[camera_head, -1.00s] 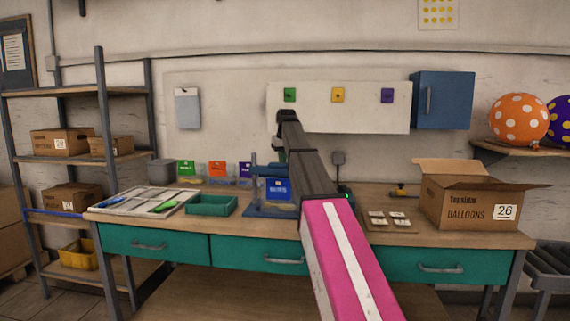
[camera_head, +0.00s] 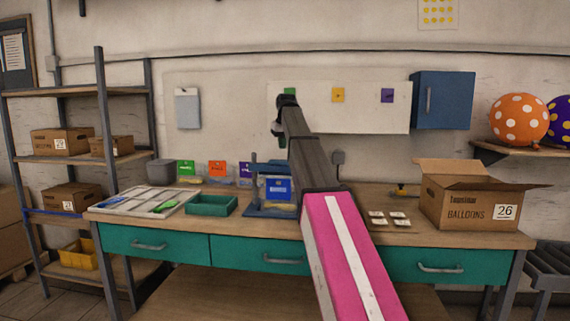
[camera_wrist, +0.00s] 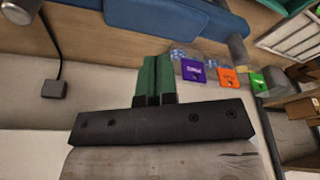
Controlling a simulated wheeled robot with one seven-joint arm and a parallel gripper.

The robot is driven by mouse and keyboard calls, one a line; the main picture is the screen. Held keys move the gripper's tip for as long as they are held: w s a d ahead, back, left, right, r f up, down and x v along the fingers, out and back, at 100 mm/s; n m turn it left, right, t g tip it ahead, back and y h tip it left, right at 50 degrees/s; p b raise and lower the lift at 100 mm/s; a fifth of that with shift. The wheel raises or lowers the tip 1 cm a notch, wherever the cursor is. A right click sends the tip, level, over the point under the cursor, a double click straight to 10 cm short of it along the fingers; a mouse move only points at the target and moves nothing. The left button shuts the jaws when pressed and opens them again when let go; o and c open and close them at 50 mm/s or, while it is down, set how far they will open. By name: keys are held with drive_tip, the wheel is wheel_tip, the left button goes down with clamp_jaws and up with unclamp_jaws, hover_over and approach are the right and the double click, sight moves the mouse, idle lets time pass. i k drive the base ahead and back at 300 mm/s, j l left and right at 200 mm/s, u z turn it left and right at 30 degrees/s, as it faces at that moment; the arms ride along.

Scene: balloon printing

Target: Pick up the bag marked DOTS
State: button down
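The blue bag is seen behind part of a blue press. The wrist view shows the purple bag (camera_wrist: 193,70), the orange bag (camera_wrist: 227,78) and the green bag (camera_wrist: 257,80). The label words are too small to read, so I cannot tell which says DOTS. My gripper (camera_wrist: 157,58) has its green fingers together with nothing between them. It is above the bench's back, apart from the bags.
The blue press (camera_head: 257,190) stands mid-bench. A green tray (camera_head: 212,205) and a sorting board (camera_head: 130,203) lie to its left. Small cards (camera_head: 388,219) and an open balloon carton (camera_head: 462,204) are at right. A white wall panel (camera_head: 360,117) is behind my arm.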

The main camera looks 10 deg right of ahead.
sight(283, 198)
drive_tip(key=k, duration=1)
